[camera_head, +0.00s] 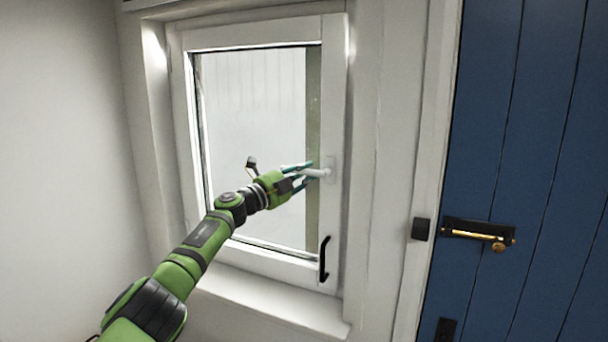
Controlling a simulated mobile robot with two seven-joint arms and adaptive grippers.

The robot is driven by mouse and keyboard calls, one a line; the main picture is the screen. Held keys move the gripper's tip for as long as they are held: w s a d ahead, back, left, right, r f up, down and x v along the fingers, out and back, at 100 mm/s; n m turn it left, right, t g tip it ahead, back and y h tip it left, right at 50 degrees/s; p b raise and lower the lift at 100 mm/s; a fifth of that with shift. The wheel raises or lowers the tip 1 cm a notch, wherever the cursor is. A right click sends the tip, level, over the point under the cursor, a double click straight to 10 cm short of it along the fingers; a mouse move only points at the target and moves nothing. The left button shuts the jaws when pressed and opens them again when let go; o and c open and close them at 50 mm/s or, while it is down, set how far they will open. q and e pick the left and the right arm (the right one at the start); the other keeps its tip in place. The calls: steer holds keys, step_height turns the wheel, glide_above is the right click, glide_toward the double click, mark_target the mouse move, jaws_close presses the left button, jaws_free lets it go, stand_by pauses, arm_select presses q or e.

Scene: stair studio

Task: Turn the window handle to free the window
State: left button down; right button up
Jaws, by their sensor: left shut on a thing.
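The white window (335,95) fills the middle of the head view, its sash flush in its frame. The white window handle (329,171) sits on the right stile of the sash. Its lever points left, roughly level, toward my left gripper (304,174). My left gripper is shut on the lever, with its teal fingers above and below it. Part of the lever is hidden between the fingers. My right gripper is not in view.
A black pull handle (324,259) is fixed low on the sash's right stile. A white sill (265,303) juts out below. At right stands a blue plank door (530,130) with a brass bolt (480,234) and a black keeper (420,229). A bare wall is at left.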

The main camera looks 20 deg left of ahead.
arm_select(q)
steer(key=c, duration=1.3)
jaws_free()
steer(key=shift+r, duration=0.2)
steer(key=shift+f, duration=0.1)
steer(key=shift+a, duration=0.1)
steer(key=v, duration=1.2)
